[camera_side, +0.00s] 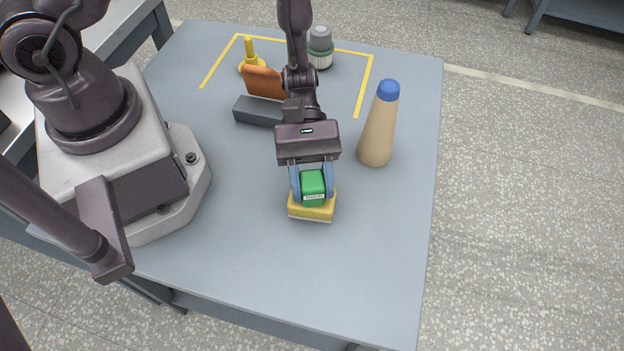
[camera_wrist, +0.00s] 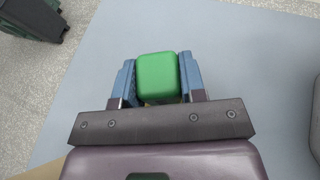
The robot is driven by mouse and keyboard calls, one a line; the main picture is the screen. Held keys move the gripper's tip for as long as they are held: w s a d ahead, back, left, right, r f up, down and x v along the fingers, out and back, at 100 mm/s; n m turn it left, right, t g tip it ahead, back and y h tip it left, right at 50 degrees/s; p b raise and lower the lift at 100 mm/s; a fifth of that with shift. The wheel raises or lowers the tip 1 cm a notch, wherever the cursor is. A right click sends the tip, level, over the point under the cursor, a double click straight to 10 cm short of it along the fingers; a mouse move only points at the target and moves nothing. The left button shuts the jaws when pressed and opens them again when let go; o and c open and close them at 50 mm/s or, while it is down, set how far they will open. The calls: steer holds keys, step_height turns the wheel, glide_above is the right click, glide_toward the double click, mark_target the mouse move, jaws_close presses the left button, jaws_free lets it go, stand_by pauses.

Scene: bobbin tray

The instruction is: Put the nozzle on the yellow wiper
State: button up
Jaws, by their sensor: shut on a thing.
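My gripper (camera_side: 312,182) is shut on a small green box (camera_side: 313,183) with a white label whose print is too small to read. This box is likely the task's nozzle. The green box also shows between the two blue fingers in the wrist view (camera_wrist: 158,77). A yellow block (camera_side: 311,211), which fits the yellow wiper, lies flat on the table right below the green box. The green box hides part of its top. The box appears upright and over the block; I cannot tell whether it rests on it or hangs just above.
A tan cone-shaped bottle (camera_side: 377,130) with a blue cap stands right of my gripper. Behind are a dark grey block (camera_side: 257,111), an orange piece (camera_side: 264,82), a yellow funnel-like piece (camera_side: 250,58) and a grey-topped container (camera_side: 320,50). The table front (camera_side: 270,260) is clear.

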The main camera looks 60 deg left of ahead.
mark_target(311, 172)
steer(key=o, duration=0.9)
steer(key=v, duration=0.7)
steer(key=shift+a+r, duration=0.15)
steer(key=shift+a, duration=0.1)
steer(key=shift+s+a+r+m+t+y, duration=1.1)
steer(key=shift+a+r+m+t+y, duration=0.95)
steer(key=shift+r, duration=2.5)
steer(key=shift+s+a+r+m+t+y, duration=1.1)
steer(key=shift+a+r+m+t+y, duration=0.85)
steer(key=shift+r, duration=2.6)
steer(key=shift+s+a+r+m+t+y, duration=1.35)
steer(key=shift+a+r+m+y, duration=1.15)
steer(key=shift+r, duration=2.05)
steer(key=shift+w+d, duration=0.2)
steer(key=shift+d, duration=0.15)
